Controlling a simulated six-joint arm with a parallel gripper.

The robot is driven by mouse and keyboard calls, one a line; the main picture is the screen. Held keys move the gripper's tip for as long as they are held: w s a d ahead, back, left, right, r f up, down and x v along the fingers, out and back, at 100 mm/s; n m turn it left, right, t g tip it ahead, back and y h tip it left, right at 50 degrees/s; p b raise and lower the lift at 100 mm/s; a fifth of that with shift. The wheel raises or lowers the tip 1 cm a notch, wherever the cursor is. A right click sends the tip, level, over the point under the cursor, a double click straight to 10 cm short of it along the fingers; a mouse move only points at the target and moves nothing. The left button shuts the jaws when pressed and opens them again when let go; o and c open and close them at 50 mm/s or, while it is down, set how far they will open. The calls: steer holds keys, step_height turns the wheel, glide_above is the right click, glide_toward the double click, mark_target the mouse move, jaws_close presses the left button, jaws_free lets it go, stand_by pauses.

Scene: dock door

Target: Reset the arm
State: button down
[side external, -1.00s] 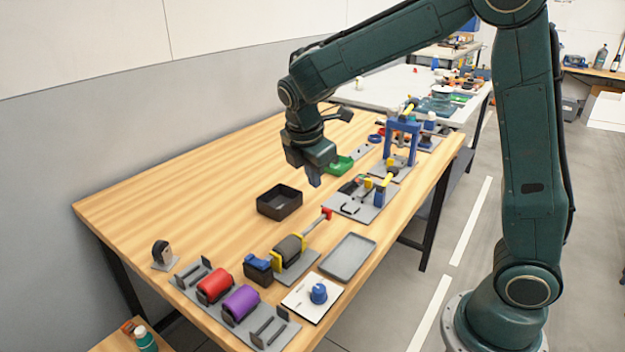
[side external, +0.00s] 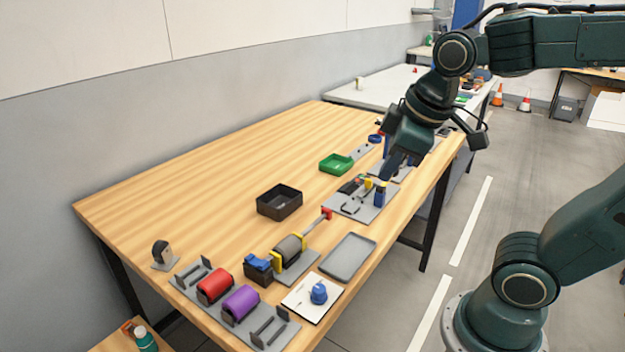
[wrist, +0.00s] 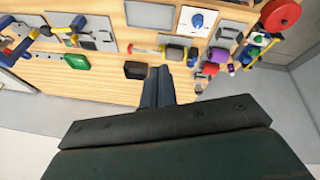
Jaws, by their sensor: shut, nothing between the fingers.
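My gripper (side external: 392,165) hangs above the right-hand part of the wooden table (side external: 230,165) in the side view, close to a grey plate with a blue block and small fittings (side external: 365,200). Its fingers are together and hold nothing. In the wrist view the gripper (wrist: 158,72) also shows shut, with the fingers side by side. My arm reaches in from the right, and its wrist hides part of the blue stand behind it.
A black bin (side external: 279,201) and a green bin (side external: 335,164) stand mid-table. A grey tray (side external: 348,257), a white board with a blue knob (side external: 313,297), and red (side external: 214,286) and purple (side external: 240,302) rollers sit nearer the camera. The table's left back is clear.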

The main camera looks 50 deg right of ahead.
steer(key=s+m, duration=0.1)
steer(key=s, duration=0.1)
steer(key=s+a+m, duration=0.1)
steer(key=s+m+t, duration=0.1)
steer(key=s, duration=0.1)
steer(key=shift+s+a+f+m+y, duration=0.25)
steer(key=shift+s+f+m+y, duration=0.05)
steer(key=shift+m+y, duration=0.1)
steer(key=shift+w, duration=0.15)
stand_by(0.8)
